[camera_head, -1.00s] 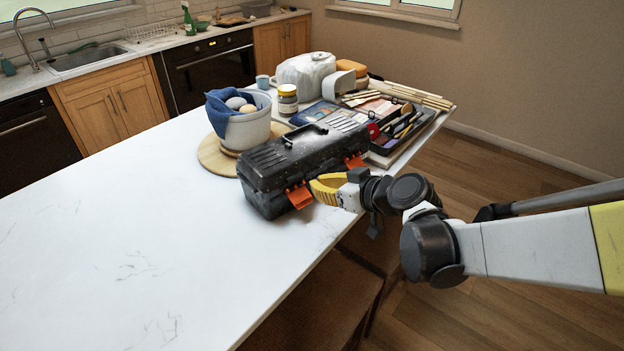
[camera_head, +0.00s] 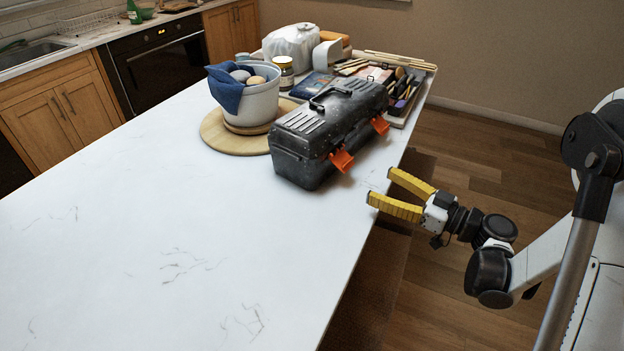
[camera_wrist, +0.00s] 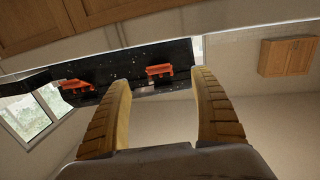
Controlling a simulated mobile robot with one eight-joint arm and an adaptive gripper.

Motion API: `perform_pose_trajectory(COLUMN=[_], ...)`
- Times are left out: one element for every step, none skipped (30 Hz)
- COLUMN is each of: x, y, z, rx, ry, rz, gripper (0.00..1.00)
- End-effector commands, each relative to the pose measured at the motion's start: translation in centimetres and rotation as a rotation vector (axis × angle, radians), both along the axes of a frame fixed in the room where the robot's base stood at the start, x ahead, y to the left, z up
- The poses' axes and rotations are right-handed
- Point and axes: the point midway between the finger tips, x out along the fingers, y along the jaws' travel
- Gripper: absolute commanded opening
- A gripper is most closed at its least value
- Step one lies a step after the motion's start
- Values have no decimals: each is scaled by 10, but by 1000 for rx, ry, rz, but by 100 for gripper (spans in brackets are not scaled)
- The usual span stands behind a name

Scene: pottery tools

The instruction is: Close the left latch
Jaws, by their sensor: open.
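A dark grey toolbox (camera_head: 305,172) with a ribbed lid and a black handle stands closed-lidded on the white counter. Its left latch (camera_head: 341,160) is orange and tilts outward from the front. The right latch (camera_head: 380,125) is orange too and also appears to stick out. My gripper (camera_head: 380,185) has two yellow fingers, spread wide and empty. It is at the counter edge, in front of the toolbox and apart from it. The wrist view shows one orange latch (camera_wrist: 160,70) between the fingers and another (camera_wrist: 75,86) to their left; I cannot tell which is which there.
A pot (camera_head: 260,104) with a blue cloth and round items stands on a round wooden board (camera_head: 216,137) behind the toolbox. A tool tray (camera_head: 412,105) lies beyond its right end. The counter (camera_head: 180,240) is clear at front left.

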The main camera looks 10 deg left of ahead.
Motion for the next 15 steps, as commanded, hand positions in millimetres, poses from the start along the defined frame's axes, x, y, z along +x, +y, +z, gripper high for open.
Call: perform_pose_trajectory(x=[0,1,3,5,7,11,14,18,22,25,28,32,35,38,42], y=[-2,-1,3,7,12,19,24,29,37,42,48,54,59,64,69], z=[-2,-2,-1,-1,-1,-2,-2,-2,-2,-2,-2,-2,-2,-2,-2], rx=[5,6,7,7,6,6,6,5,5,6,6,6,6,6,5], ry=[-8,-11,-12,-12,-11,-11,-11,-10,-10,-9,-9,-9,-9,-9,-9], rz=[-1,0,1,2,4,3,5,4,5,4,5,4,4,4,2], gripper=[74,74,74,74,74,74,74,74,74,74,74,74,74,74,74])
